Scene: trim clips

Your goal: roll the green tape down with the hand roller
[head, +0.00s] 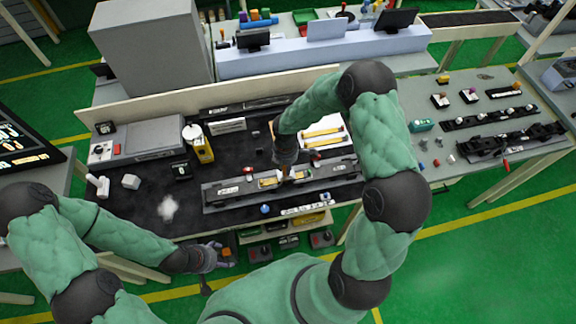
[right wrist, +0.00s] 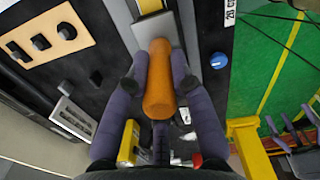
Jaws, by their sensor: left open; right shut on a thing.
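My right gripper (right wrist: 160,88) is shut on the orange-brown handle of the hand roller (right wrist: 160,70) in the right wrist view. A grey metal part (right wrist: 152,30) shows beyond the handle, with a yellow strip (right wrist: 150,5) past it. In the head view my right gripper (head: 286,174) is low over a long dark grey fixture (head: 226,194), at a yellow patch (head: 268,183) on it. I cannot make out any green tape, and contact of the roller with the fixture is unclear. My left gripper (head: 208,258) is open and empty in front of the table's near edge.
A white board with yellow strips (head: 322,130) lies behind the fixture. A yellow bottle-like container (head: 198,144), a grey machine (head: 135,142) and a white block (head: 130,182) stand to the left. The dark mat (head: 150,222) is mostly clear at front left.

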